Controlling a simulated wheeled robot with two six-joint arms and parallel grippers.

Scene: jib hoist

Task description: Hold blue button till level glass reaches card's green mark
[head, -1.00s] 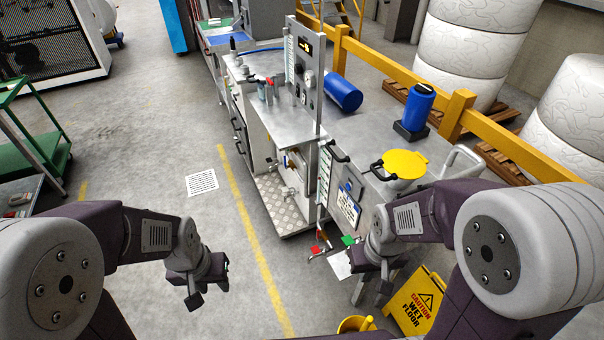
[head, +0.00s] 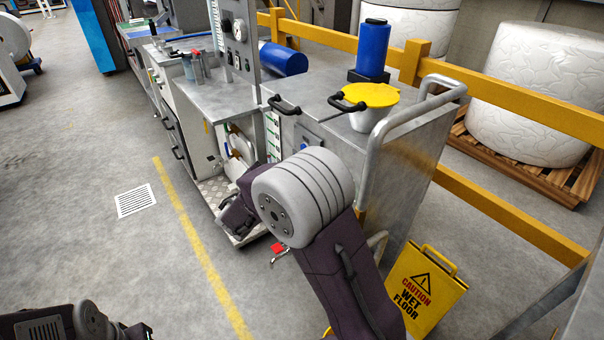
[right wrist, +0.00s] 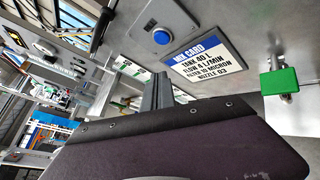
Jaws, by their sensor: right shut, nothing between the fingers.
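The blue button (right wrist: 160,37) sits on a grey panel in the right wrist view, above left of the MIX CARD (right wrist: 195,62). The button also shows small in the head view (head: 304,146); my right arm hides the card there. The card has a blue header and printed lines. A pale strip with green marks (head: 271,135) stands along the panel's left edge; I cannot read a level in it. My right gripper (right wrist: 158,90) is shut and empty, below the button in its view and apart from it. My left gripper (head: 137,330) is cut off at the bottom left.
A green-handled valve (right wrist: 283,80) is right of the card. A red handle (head: 278,248) is low beside the cabinet. A yellow-lidded bucket (head: 368,100) and a blue canister (head: 372,50) stand on top. A wet-floor sign (head: 425,290) stands at right.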

